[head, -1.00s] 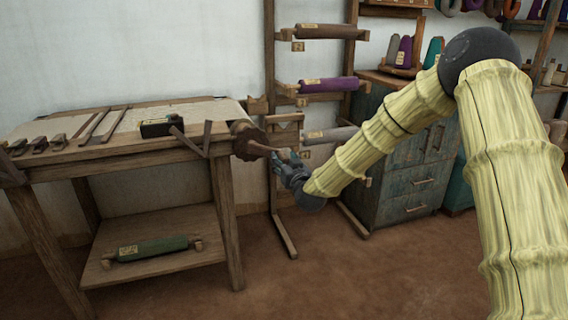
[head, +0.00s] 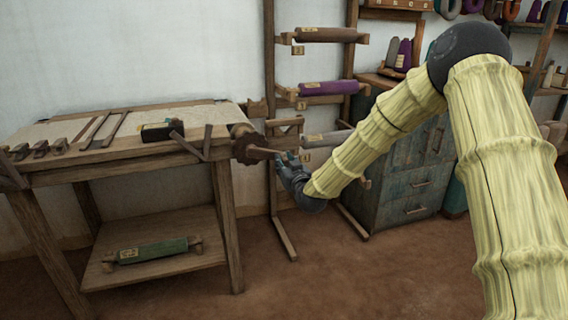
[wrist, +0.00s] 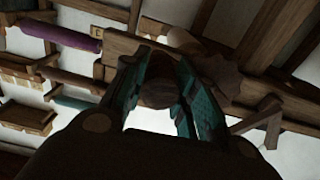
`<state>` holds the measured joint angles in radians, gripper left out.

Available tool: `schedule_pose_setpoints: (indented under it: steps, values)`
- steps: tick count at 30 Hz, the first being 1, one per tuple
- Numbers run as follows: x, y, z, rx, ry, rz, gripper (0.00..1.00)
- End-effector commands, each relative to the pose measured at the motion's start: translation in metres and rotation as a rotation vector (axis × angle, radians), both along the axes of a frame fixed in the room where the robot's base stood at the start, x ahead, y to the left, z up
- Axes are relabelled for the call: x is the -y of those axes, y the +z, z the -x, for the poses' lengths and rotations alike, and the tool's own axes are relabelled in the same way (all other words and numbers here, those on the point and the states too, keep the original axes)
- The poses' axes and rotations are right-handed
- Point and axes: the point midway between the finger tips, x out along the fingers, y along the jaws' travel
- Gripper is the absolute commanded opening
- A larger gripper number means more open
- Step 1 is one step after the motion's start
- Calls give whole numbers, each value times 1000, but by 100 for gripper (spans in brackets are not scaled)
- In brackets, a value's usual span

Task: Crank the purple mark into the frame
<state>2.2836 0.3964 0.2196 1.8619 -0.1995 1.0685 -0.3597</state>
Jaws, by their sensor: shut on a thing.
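My gripper (head: 283,160) is shut on the wooden crank handle (head: 262,152) at the right end of the loom table. In the wrist view the teal fingers of my gripper (wrist: 160,92) stand either side of the round end of the crank handle (wrist: 158,92). The handle joins a dark toothed wooden wheel (head: 243,143), which also shows in the wrist view (wrist: 215,75). Pale cloth (head: 180,113) lies across the table top. I cannot make out a purple mark on the cloth.
A wooden rack (head: 270,70) behind the crank holds brown, purple (head: 328,88) and grey rolls. A blue-grey cabinet (head: 400,175) stands right of it. A green roll (head: 152,250) lies on the table's lower shelf (head: 190,253). The brown floor in front is clear.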

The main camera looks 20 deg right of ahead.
Motion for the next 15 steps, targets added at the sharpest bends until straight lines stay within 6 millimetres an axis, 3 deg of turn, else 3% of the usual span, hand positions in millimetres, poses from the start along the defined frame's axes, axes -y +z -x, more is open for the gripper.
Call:
schedule_pose_setpoints:
  steps: [15]
  values:
    - [3, 43, 0, 14, 2, 398, 0]
